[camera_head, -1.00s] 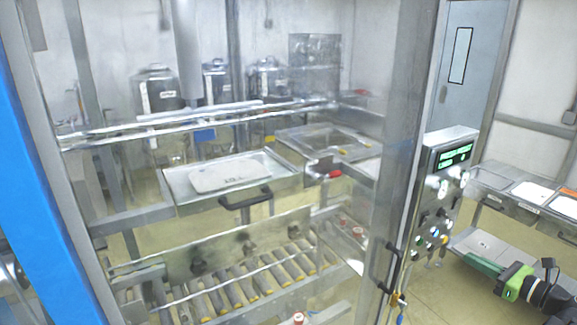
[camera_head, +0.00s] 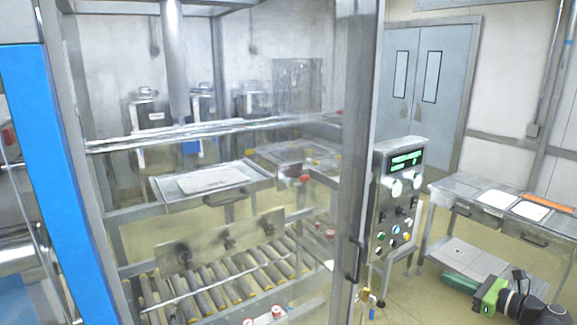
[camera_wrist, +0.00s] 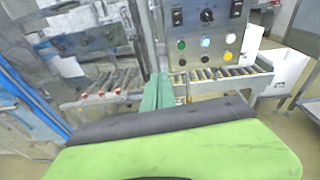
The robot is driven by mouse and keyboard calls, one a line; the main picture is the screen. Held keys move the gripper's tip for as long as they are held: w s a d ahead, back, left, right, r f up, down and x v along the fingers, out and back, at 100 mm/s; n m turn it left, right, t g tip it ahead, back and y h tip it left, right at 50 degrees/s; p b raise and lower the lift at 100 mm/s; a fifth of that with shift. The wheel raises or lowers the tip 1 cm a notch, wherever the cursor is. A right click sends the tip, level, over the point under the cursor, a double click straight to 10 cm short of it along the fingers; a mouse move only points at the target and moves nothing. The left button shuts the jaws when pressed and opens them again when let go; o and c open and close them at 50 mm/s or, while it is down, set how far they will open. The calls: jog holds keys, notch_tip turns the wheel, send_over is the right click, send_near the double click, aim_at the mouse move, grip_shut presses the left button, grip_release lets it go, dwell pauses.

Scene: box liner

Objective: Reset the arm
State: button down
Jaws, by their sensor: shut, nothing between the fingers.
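My gripper (camera_head: 458,283) shows at the lower right of the head view, green with a dark wrist behind it. It points left, in front of the lower shelf of a metal table. In the wrist view the teal fingers (camera_wrist: 158,93) are together and empty, beyond the bright green gripper body. They appear in front of the machine's control panel (camera_wrist: 207,40) and rollers. I see nothing held, and nothing visibly touches the fingers.
A glazed machine with a steel post (camera_head: 355,150) fills the left and middle. Its control box (camera_head: 397,200) has a green display and coloured buttons. A roller conveyor (camera_head: 215,285) lies inside. A steel table (camera_head: 470,208) with white sheets stands right. Floor shows between machine and table.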

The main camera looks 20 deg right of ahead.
jog(key=w+a+f+n+g+y, duration=0.1)
jog(key=w+a+f+n+g, duration=0.25)
jog(key=a, duration=0.45)
jog(key=w+a+f+n+g, duration=0.3)
jog(key=w+a+f+n, duration=0.2)
jog(key=a, duration=0.3)
jog(key=w+a+f+n+g+y, duration=0.1)
jog(key=w+a+f+n+g, duration=0.3)
jog(key=a, duration=0.4)
jog(key=a+f+n+g+h, duration=0.2)
jog(key=a+f+n+h, duration=0.1)
jog(key=a+n, duration=0.6)
jog(key=a+f+n+g+h, duration=0.3)
jog(key=a+n, duration=0.7)
jog(key=a, duration=0.4)
jog(key=shift+s+a+f+h, duration=0.2)
jog(key=shift+f+h, duration=0.3)
jog(key=shift+f, duration=0.3)
